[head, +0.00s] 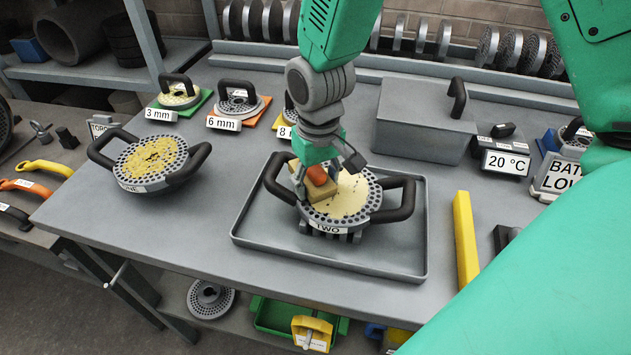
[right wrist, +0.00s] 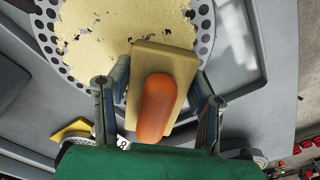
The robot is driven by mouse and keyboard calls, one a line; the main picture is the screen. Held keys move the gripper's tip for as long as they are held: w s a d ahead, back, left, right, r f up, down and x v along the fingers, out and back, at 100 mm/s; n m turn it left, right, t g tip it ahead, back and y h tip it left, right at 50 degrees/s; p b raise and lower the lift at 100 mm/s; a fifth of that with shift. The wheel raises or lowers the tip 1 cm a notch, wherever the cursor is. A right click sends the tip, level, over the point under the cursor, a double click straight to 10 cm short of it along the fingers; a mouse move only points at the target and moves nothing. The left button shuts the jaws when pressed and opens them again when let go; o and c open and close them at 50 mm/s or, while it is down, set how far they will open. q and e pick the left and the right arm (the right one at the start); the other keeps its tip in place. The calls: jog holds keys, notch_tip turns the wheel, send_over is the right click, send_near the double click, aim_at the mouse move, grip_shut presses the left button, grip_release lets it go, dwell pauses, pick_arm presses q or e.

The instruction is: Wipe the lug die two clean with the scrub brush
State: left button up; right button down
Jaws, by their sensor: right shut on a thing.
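Lug die two (head: 347,196) is a round perforated plate with two black handles and a label reading TWO. It sits in a grey tray (head: 262,253), and pale yellow residue covers much of its top. My right gripper (head: 316,186) is over the left part of the die, shut on the scrub brush (head: 318,176). The brush has a tan block and an orange grip. In the right wrist view the brush (right wrist: 160,100) sits between both fingers, over the residue at the die's edge; I cannot tell whether it touches. My left gripper is not in view.
Die one (head: 152,164), also with yellow residue, lies left of the tray. Small dies labelled 3 mm (head: 180,95) and 6 mm (head: 239,103) stand behind. A grey lidded box (head: 425,120) is at back right, and a yellow bar (head: 465,238) lies right of the tray.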

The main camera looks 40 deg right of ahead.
aim_at(320, 213)
dwell(0.6)
jog(key=shift+s+a+p, duration=0.15)
jog(key=shift+s+p, duration=0.15)
jog(key=shift+s, duration=1.1)
jog(key=shift+w+f, duration=0.1)
jog(key=shift+f, duration=0.05)
jog(key=shift+a, duration=0.1)
jog(key=shift+s+a, duration=0.95)
jog(key=shift+a, duration=0.05)
